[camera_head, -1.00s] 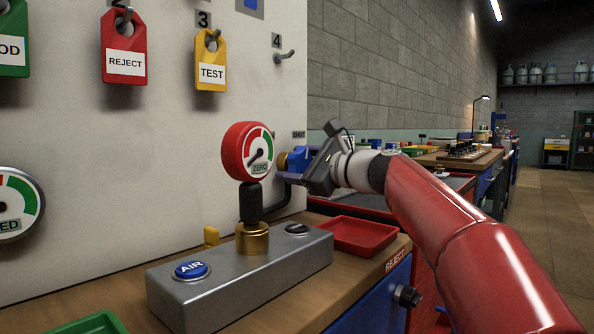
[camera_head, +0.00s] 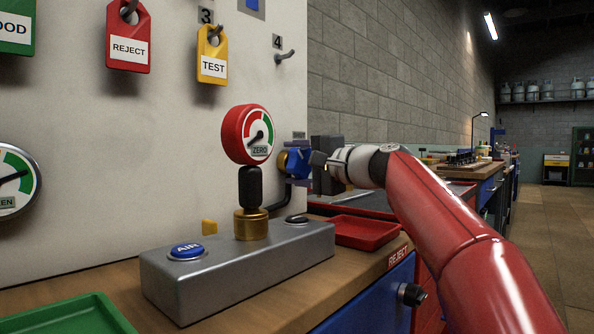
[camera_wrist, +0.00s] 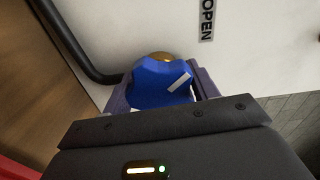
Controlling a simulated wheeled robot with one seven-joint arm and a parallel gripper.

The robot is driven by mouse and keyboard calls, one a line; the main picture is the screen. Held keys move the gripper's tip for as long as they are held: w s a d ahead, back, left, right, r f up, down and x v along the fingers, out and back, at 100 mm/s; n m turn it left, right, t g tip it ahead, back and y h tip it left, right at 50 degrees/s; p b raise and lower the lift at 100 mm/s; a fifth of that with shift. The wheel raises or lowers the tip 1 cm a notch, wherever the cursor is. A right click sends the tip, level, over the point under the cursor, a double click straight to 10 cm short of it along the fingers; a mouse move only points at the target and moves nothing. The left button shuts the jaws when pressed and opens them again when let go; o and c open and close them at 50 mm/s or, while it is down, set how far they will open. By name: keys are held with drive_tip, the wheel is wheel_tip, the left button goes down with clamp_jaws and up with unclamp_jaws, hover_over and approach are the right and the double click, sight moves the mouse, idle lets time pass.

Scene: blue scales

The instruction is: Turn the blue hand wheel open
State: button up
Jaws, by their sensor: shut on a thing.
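The blue hand wheel (camera_head: 299,164) sits on a brass fitting in front of the white panel, just right of the red gauge. In the wrist view the blue hand wheel (camera_wrist: 160,85) shows a white mark pointing up and to the right, below the OPEN label (camera_wrist: 207,18). My gripper (camera_head: 308,165) reaches it from the right. In the wrist view my gripper (camera_wrist: 163,94) has a finger on either side of the wheel and is shut on it.
A red gauge (camera_head: 248,136) stands on a grey block (camera_head: 240,270) with a blue AIR button (camera_head: 187,251). A red tray (camera_head: 365,232) lies below my gripper, and a green tray (camera_head: 70,315) is at the front left. A dark pipe (camera_wrist: 75,45) runs to the wheel.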

sight(305, 164)
drive_tip(key=shift+f+n+b, duration=0.15)
drive_tip(key=shift+n+b, duration=0.5)
drive_tip(key=shift+n, duration=1.35)
drive_tip(key=o, duration=1)
drive_tip(key=v, duration=0.8)
drive_tip(key=shift+b, duration=0.3)
drive_tip(key=shift+a, duration=0.1)
